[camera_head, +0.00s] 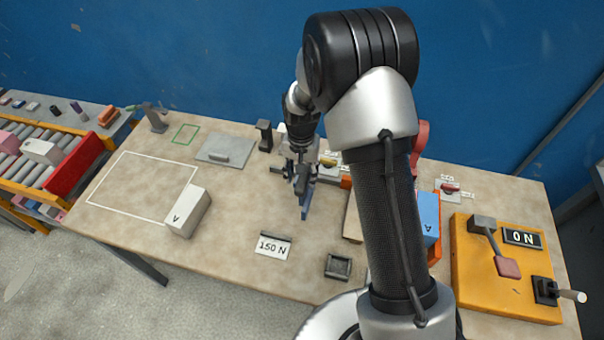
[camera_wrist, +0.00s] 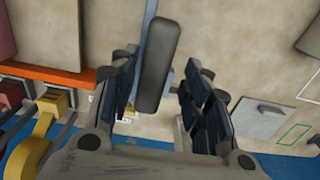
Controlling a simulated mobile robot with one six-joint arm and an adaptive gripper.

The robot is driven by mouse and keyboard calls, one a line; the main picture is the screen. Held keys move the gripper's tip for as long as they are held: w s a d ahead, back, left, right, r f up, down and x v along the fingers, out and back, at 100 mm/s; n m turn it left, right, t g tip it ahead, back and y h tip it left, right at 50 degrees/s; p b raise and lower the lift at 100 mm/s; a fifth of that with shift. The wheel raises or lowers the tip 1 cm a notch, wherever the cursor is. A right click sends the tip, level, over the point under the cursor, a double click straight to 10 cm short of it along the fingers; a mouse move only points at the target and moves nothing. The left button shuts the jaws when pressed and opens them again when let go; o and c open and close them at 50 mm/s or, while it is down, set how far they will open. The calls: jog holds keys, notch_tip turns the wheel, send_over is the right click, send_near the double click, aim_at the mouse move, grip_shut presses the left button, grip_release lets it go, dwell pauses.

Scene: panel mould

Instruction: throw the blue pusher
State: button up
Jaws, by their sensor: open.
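The blue pusher (camera_head: 306,207) shows as a narrow blue bar on the table, below my gripper (camera_head: 299,178) in the head view. In the wrist view the pusher (camera_wrist: 148,20) is a pale blue strip running to the top edge, with a dark grey rounded grip (camera_wrist: 157,65) on it. My gripper (camera_wrist: 160,85) is open, with a finger on each side of the dark grip. There seems to be a gap on both sides; contact is not clear. My arm and gripper hide part of the pusher in the head view.
A "150 N" card (camera_head: 273,246) and a small dark tray (camera_head: 338,266) lie in front. A white block (camera_head: 187,210) stands left, a grey plate (camera_head: 225,150) behind. A blue box (camera_head: 428,217) and an orange panel (camera_head: 480,275) reading "0 N" (camera_head: 522,237) are right.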

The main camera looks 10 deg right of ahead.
jog(key=shift+d, duration=0.1)
notch_tip(320, 180, up, 12)
dwell(0.6)
dwell(0.6)
